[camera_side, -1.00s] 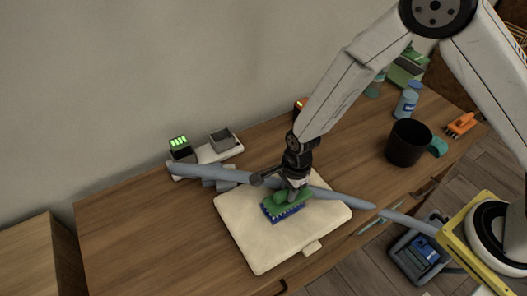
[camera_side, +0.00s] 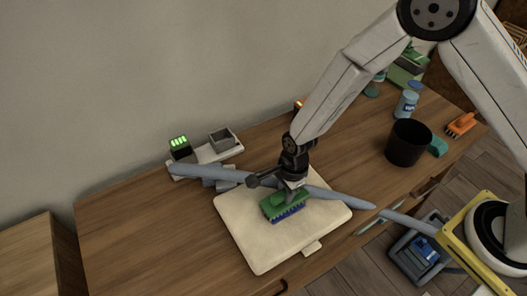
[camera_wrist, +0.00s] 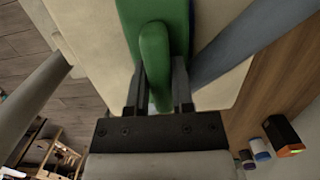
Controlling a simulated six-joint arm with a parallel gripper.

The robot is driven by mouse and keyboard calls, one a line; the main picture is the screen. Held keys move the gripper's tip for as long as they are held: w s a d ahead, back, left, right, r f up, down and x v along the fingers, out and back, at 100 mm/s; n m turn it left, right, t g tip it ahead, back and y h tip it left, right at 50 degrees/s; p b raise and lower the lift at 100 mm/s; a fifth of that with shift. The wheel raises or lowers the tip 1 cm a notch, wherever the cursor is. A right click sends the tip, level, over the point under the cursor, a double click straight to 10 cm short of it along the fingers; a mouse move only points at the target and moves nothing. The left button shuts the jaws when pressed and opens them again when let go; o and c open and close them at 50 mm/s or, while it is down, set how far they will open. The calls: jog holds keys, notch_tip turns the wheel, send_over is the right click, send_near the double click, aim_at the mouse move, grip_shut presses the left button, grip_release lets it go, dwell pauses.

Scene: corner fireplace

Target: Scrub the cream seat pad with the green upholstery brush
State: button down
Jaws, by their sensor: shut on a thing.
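The cream seat pad (camera_side: 254,244) lies flat on the wooden table, with a small tab at its front edge. The green upholstery brush (camera_side: 284,206) has blue bristles pointing down and is over the middle of the pad; the bristles look to be at its surface, though contact is hard to tell. My gripper (camera_side: 294,186) is above the brush and shut on its handle. In the wrist view my gripper (camera_wrist: 158,92) has a finger on each side of the green brush handle (camera_wrist: 155,50), with the cream pad (camera_wrist: 92,30) behind it.
A blue-grey tube (camera_side: 345,200) crosses over the pad's back part. A black cup (camera_side: 408,143), a blue jar (camera_side: 406,103) and an orange brush (camera_side: 461,124) stand to the right. A charger with green lights (camera_side: 180,148) is at the back left. The table's left part is clear.

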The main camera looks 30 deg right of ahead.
aim_at(264, 207)
jog(key=shift+a, duration=3.15)
jog(key=shift+w+d, duration=0.25)
jog(key=shift+d, duration=5.35)
jog(key=shift+a, duration=5.6)
notch_tip(264, 207, up, 8)
jog(key=shift+d, duration=0.2)
